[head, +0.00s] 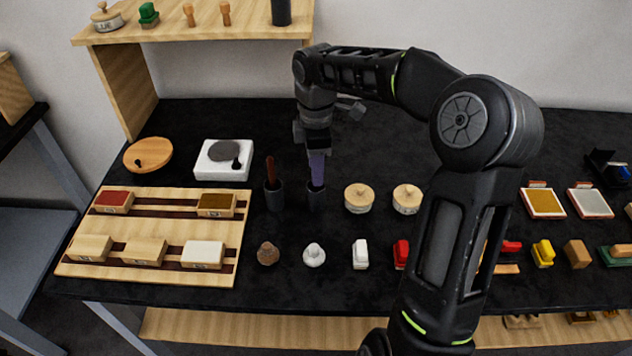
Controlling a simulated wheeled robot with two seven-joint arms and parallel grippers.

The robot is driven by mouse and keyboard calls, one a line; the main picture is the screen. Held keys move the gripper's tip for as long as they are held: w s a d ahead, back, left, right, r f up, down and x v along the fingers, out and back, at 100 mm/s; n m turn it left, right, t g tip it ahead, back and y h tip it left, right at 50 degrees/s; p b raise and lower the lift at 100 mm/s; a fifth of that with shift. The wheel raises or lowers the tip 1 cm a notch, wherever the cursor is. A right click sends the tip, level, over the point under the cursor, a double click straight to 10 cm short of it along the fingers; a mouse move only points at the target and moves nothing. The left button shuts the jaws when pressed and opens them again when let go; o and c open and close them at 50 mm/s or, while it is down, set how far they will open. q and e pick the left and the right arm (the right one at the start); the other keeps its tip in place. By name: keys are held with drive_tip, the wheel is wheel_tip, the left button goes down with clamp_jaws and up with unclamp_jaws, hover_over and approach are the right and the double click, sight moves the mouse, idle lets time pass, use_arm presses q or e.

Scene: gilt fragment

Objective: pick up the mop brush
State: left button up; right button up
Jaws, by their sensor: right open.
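Two brush-like handles stand upright in small dark cups near the middle of the table. One has a purple handle (317,167) and stands in the right cup (316,198). The other has a reddish-brown handle (270,168) and stands in the left cup (274,197). The bristles are hidden, so I cannot tell for sure which is the mop brush. My right gripper (314,148) points down, open, at the top of the purple handle. Whether its fingers touch the handle is unclear. My left gripper is not in view.
Close by are a white square pad (210,172), a round wooden board (148,154), two lidded pots (359,198) and a wooden rack (75,250) with blocks. A raised shelf (200,32) stands behind. My right arm hides part of the table's right half.

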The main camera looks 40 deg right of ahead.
drive_tip(key=shift+f, duration=0.65)
drive_tip(key=shift+c, duration=0.3)
clamp_jaws()
